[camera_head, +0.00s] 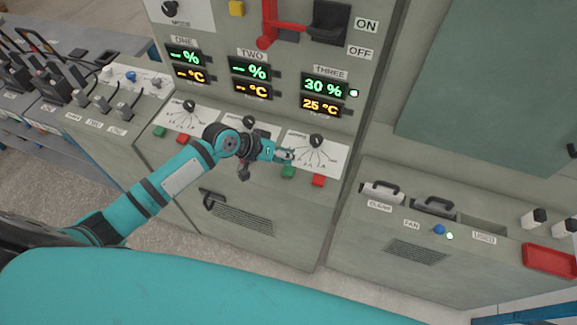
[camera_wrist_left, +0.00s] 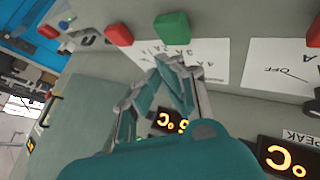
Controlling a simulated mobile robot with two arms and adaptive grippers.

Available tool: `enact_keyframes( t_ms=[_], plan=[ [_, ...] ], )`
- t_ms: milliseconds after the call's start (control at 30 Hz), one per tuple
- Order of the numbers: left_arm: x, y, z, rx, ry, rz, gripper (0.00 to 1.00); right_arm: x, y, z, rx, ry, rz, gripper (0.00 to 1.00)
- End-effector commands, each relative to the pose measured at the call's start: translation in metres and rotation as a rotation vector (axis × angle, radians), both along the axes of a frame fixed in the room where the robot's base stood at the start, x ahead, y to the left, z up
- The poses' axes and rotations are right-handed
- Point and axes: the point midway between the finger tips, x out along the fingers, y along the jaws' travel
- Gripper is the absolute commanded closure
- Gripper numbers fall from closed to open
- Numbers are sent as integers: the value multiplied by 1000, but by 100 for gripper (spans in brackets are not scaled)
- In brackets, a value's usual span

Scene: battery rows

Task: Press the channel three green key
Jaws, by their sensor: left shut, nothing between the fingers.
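The channel three green key (camera_head: 288,172) is on the grey panel below the dial, left of the channel three red key (camera_head: 318,180). In the left wrist view the green key (camera_wrist_left: 172,25) is at the top, with the red key (camera_wrist_left: 118,33) left of it. My left gripper (camera_head: 287,156) is shut and empty, just above the green key in the head view. Its fingertips (camera_wrist_left: 172,64) point toward the key in the wrist view, with a visible gap between. The channel three display (camera_head: 324,87) reads 30 % and 25 °C. My right gripper is not in view.
A dial (camera_head: 316,141) on a white card is close to my gripper. Channel one's green key (camera_head: 159,131) and red key (camera_head: 183,139) are further left. A red lever (camera_head: 268,25) is above the displays. A lower grey cabinet (camera_head: 400,250) stands at the right.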

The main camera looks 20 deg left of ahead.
Motion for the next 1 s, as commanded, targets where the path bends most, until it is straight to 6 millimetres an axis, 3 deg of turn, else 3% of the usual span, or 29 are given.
enact_keyframes(
  t_ms=[33,333,1000],
  plan=[
    [0,0,11,0,-1,0,100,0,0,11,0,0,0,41],
    [0,0,40,0,-1,0,100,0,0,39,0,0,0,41],
    [0,0,40,0,0,0,100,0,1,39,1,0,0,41]
  ],
)
